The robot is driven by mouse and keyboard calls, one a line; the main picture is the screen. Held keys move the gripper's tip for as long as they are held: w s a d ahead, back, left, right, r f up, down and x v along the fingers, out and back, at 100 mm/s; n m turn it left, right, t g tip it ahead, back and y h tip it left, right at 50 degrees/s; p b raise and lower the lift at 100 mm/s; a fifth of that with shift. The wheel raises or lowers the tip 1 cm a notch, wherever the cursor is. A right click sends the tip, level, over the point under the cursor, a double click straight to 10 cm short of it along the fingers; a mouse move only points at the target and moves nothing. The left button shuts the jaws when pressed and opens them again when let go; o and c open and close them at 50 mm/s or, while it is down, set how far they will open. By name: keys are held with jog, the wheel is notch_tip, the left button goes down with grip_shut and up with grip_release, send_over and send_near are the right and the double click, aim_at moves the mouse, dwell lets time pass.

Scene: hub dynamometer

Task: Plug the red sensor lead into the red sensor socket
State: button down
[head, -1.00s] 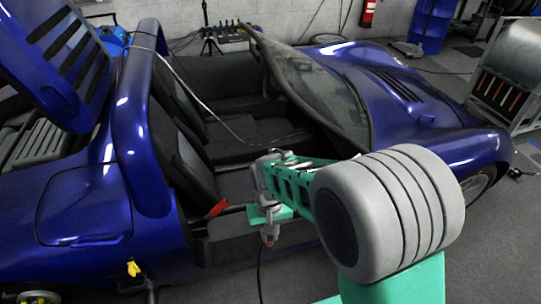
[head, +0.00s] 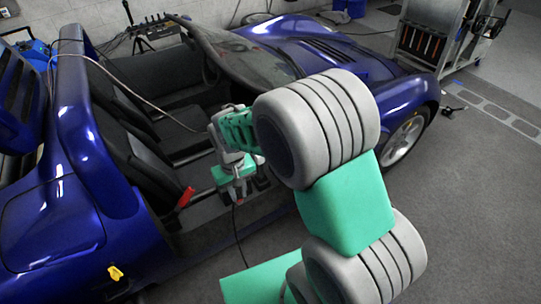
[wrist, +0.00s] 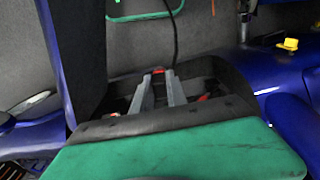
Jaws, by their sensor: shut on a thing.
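My gripper (head: 236,196) is in the head view beside the car's open cockpit, with its fingers pointing down. In the wrist view its two grey fingers (wrist: 158,92) close together on a small red piece, the end of the red sensor lead (wrist: 159,71). A black cable (wrist: 175,35) runs from this end; in the head view the cable (head: 236,240) hangs below the gripper toward the floor. The red sensor socket cannot be made out in either view.
The blue car (head: 60,215) fills the left and middle. A red lever (head: 186,197) stands left of my gripper, and a yellow piece (head: 115,272) is on the car's near side. A box on a tripod (head: 150,24) stands behind.

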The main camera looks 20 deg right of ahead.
jog(key=shift+w+d+f, duration=0.2)
jog(key=shift+w+f, duration=0.3)
jog(key=shift+w, duration=0.1)
jog(key=shift+w+a, duration=0.15)
jog(key=shift+w, duration=0.05)
jog(key=shift+w+a, duration=0.1)
jog(key=shift+w, duration=0.1)
